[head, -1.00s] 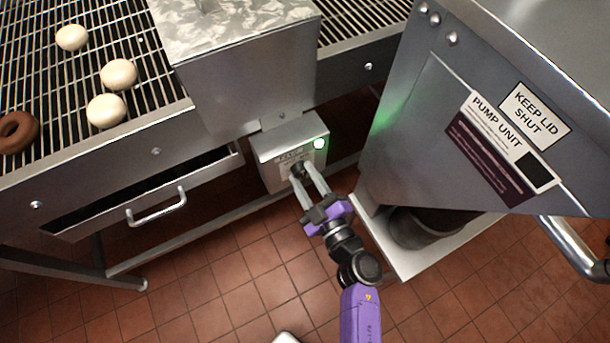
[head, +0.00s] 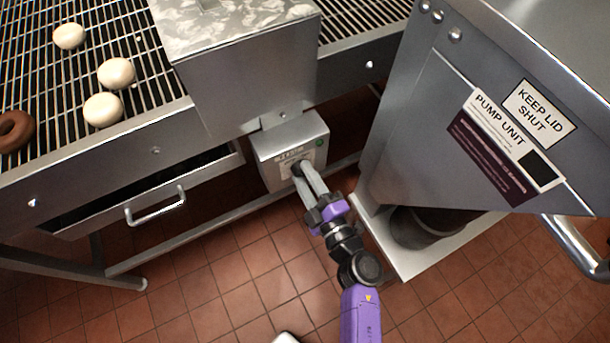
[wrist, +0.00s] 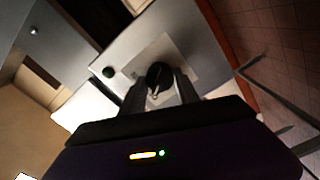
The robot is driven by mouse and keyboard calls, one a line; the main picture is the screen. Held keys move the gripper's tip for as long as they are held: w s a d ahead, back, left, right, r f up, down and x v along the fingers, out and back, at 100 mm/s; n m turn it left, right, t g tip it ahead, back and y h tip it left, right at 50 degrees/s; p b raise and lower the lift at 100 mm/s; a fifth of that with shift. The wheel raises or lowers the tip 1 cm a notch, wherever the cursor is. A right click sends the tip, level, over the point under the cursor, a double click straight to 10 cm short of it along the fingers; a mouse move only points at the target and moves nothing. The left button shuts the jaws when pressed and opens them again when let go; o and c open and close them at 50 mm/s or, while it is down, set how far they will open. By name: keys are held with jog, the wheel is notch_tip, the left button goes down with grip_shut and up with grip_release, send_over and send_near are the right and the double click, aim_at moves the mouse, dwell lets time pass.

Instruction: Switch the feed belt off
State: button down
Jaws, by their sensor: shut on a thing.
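The control box (head: 290,138) is a grey metal box under the belt's hood, with a labelled front. Its round lamp (head: 320,142) is dark green and unlit; it also shows as a dark dot in the wrist view (wrist: 108,72). My gripper (head: 302,172) reaches the box front from below right. In the wrist view its fingers are closed on a black rotary knob (wrist: 158,76), one on each side, with a pale mark on the knob's face. In the head view the fingers mostly hide the knob.
The wire belt (head: 30,70) carries pale round pieces (head: 115,73) and a brown ring (head: 14,130). A drawer with a bar handle (head: 156,207) is left of the box. The pump unit (head: 420,130) stands close on the right.

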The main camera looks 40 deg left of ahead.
jog(key=c, duration=0.9)
grip_release()
jog(key=p+v, duration=0.1)
jog(key=v, duration=0.7)
jog(key=shift+w, duration=0.1)
